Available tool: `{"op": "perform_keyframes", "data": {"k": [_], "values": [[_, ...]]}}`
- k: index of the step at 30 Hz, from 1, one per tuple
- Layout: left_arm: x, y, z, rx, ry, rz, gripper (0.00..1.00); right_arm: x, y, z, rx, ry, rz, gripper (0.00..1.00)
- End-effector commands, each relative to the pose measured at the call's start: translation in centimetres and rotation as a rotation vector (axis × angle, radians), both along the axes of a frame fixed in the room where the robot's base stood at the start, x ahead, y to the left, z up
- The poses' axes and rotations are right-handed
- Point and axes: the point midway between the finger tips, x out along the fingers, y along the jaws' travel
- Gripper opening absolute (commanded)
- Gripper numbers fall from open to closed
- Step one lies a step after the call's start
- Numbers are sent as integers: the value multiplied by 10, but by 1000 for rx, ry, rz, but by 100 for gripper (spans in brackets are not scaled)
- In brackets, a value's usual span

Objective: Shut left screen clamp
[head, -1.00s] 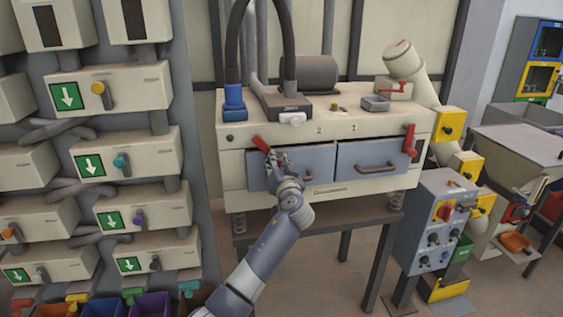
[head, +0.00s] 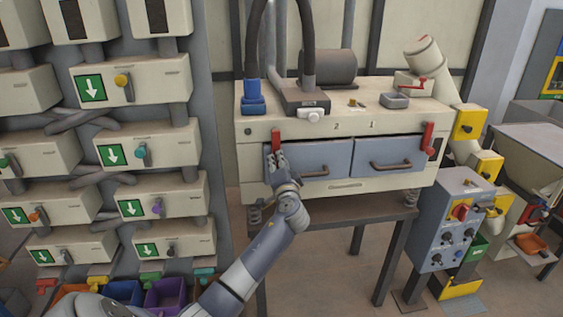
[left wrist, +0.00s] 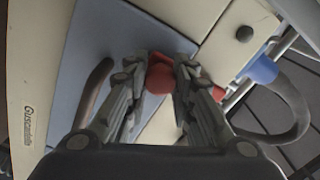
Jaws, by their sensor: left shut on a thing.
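The left screen clamp (head: 276,146) is a red lever on the front of the cream screen machine (head: 340,188), at the upper left corner of the left blue drawer (head: 325,158). It stands nearly upright in the head view. My left gripper (head: 276,162) is shut on the clamp's lower end. In the left wrist view the clamp's red end (left wrist: 160,80) sits between the two fingers, which hide part of it. The right red clamp (head: 428,138) stands upright at the machine's right end. My right gripper is not in view.
A panel of cream boxes with coloured knobs (head: 140,153) stands close on the left, with coloured bins (head: 165,294) below. A blue-grey control box (head: 450,222) stands at the right. The floor under the machine's stand looks clear.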

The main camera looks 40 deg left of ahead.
Motion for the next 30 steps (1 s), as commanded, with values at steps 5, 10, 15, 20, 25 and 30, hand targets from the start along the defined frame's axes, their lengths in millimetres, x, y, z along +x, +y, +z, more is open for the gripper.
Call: {"op": "perform_keyframes", "data": {"k": [5,10,15,20,25,30], "values": [[-1,1,-1,10,14,1,0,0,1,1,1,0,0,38],[-1,1,-1,12,16,1,0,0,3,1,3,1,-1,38],[-1,1,-1,12,16,1,0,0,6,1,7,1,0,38],[-1,1,-1,12,15,1,44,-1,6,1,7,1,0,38],[-1,1,0,11,14,1,44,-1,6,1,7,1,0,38],[-3,-2,-1,11,14,0,44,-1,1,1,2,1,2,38]]}}
